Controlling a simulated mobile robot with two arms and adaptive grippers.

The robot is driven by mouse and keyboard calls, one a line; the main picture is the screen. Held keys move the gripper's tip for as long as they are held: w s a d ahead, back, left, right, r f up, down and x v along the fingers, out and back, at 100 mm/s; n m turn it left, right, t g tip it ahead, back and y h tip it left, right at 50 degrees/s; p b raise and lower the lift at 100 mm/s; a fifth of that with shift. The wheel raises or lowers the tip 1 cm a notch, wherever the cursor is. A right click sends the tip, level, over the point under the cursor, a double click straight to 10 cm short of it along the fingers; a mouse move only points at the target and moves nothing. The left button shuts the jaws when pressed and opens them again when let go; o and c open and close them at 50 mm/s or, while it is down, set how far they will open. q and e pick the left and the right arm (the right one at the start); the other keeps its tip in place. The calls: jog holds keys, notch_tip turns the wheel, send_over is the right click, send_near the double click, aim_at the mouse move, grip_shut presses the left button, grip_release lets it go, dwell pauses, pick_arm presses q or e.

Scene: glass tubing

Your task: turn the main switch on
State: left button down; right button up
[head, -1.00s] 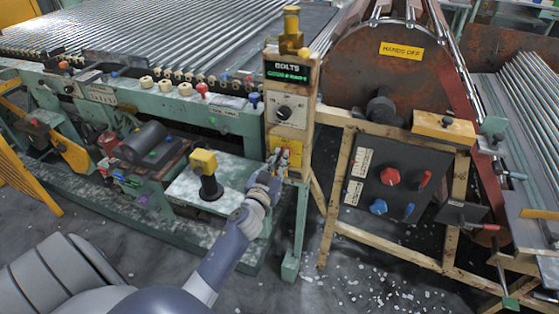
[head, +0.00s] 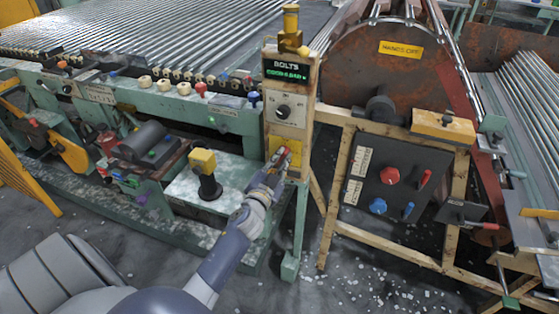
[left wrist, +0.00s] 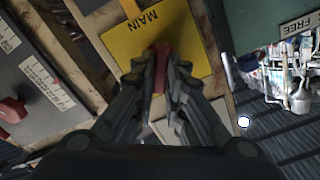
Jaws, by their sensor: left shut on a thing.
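The main switch has a red lever (head: 284,156) on a yellow plate at the lower part of a cream post. In the left wrist view the plate (left wrist: 143,38) reads MAIN, and the red lever (left wrist: 158,57) stands between my fingertips. My left gripper (head: 278,170) is at the front of the plate, shut on the red lever; its fingers (left wrist: 160,75) also show in the left wrist view. The lever's lower part is hidden by the fingers. My right gripper is not in view.
To the right is a dark panel (head: 393,180) with red and blue controls. A black stalk with a yellow top (head: 203,162) stands close left of my arm.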

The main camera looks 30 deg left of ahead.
pick_arm(q)
jog(key=m, duration=0.8)
jog(key=m+b, duration=0.1)
jog(key=m, duration=0.3)
jog(key=shift+d+f, duration=0.25)
jog(key=shift+f, duration=0.15)
jog(key=c, duration=1.6)
grip_release()
jog(key=shift+c, duration=0.2)
jog(key=v, duration=1.2)
jog(key=shift+f, duration=0.15)
